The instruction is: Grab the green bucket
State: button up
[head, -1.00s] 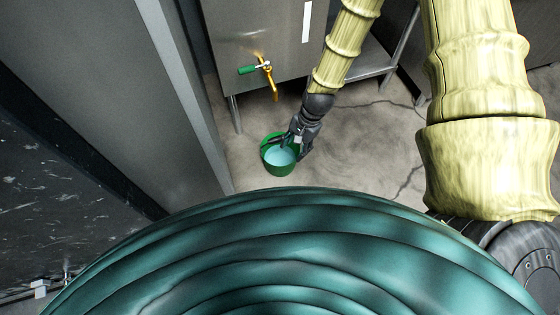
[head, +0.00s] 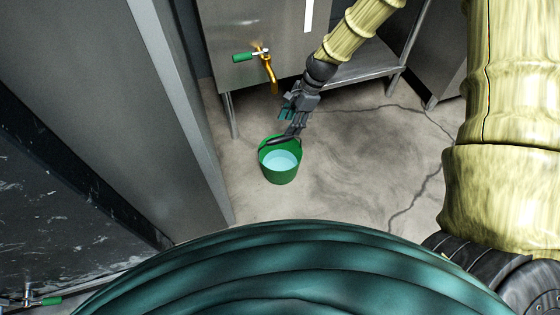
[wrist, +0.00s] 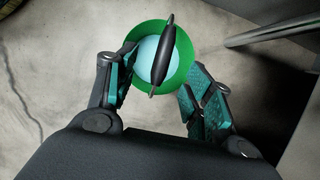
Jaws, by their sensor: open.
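The green bucket (head: 280,176) stands upright on the floor below the tap, with light blue liquid (head: 281,161) in it. Its black handle (wrist: 163,55) crosses over the opening in the wrist view. My gripper (head: 290,122) is above and just behind the bucket in the head view, fingers pointing down. In the wrist view my gripper (wrist: 160,92) is open, with one finger at each side of the bucket's near part and the handle beyond and between the fingertips. I cannot tell whether a finger touches the rim.
A steel tank (head: 265,35) with a golden tap (head: 268,70) and green lever stands behind the bucket. A metal leg (wrist: 275,34) is at upper right in the wrist view. A grey wall panel (head: 185,120) is on the left. The concrete floor (head: 350,170) to the right is clear.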

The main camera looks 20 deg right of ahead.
aim_at(282, 137)
jog(key=b+x, duration=0.2)
jog(key=x, duration=0.3)
jog(key=shift+d, duration=0.1)
jog(key=f+b, duration=0.3)
jog(key=shift+w+a, duration=0.35)
jog(key=shift+a, duration=0.05)
jog(key=shift+b+x, duration=0.55)
jog(key=shift+x, duration=0.45)
jog(key=shift+a+r, duration=0.1)
jog(key=shift+c, duration=0.4)
grip_shut()
